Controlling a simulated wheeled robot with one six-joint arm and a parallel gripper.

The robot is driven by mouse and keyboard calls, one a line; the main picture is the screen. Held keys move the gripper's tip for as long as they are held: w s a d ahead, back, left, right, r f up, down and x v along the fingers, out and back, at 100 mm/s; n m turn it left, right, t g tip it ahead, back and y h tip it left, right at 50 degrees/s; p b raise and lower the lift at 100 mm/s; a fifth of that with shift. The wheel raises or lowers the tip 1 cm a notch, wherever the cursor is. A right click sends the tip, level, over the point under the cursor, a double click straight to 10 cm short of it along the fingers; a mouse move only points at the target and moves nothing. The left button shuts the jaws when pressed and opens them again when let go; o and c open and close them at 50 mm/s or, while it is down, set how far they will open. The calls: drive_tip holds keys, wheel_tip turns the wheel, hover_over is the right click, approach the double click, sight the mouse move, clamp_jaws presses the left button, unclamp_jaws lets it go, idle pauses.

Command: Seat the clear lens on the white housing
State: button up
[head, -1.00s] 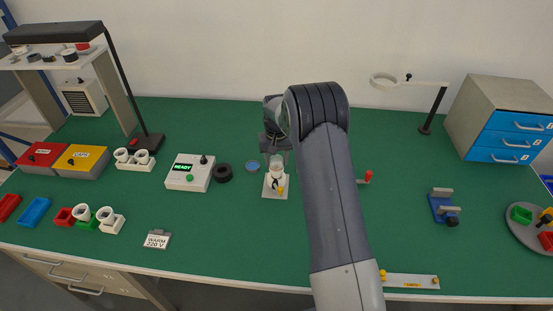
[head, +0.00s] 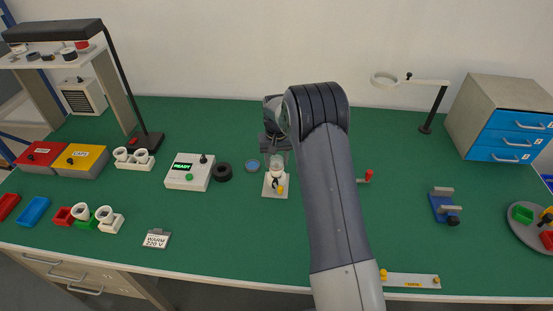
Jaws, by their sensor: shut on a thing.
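The clear lens (head: 277,159) is a small see-through dome under my gripper (head: 276,151). My gripper points down near the middle of the table and is shut on the lens. The white housing (head: 275,174) stands upright on a pale square base plate (head: 274,192) directly below. The lens looks to be at the top of the housing; from this view I cannot tell whether it is fully seated. A yellow knob (head: 281,189) sits at the front of the base. My arm hides the table just right of it.
A white tester reading READY (head: 190,172), a black ring (head: 223,172) and a blue disc (head: 252,164) lie left of the housing. A red-handled part (head: 367,176) shows right of my arm. A blue vise (head: 444,206) stands farther right.

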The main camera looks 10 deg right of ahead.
sight(277, 159)
drive_tip(key=shift+f, duration=0.35)
idle(0.3)
drive_tip(key=o, duration=1)
drive_tip(key=shift+r, duration=0.1)
wheel_tip(277, 159, up, 11)
drive_tip(key=b, duration=0.2)
wheel_tip(277, 159, down, 11)
drive_tip(key=shift+r+p, duration=0.1)
drive_tip(key=shift+p, duration=0.85)
drive_tip(key=shift+r, duration=0.1)
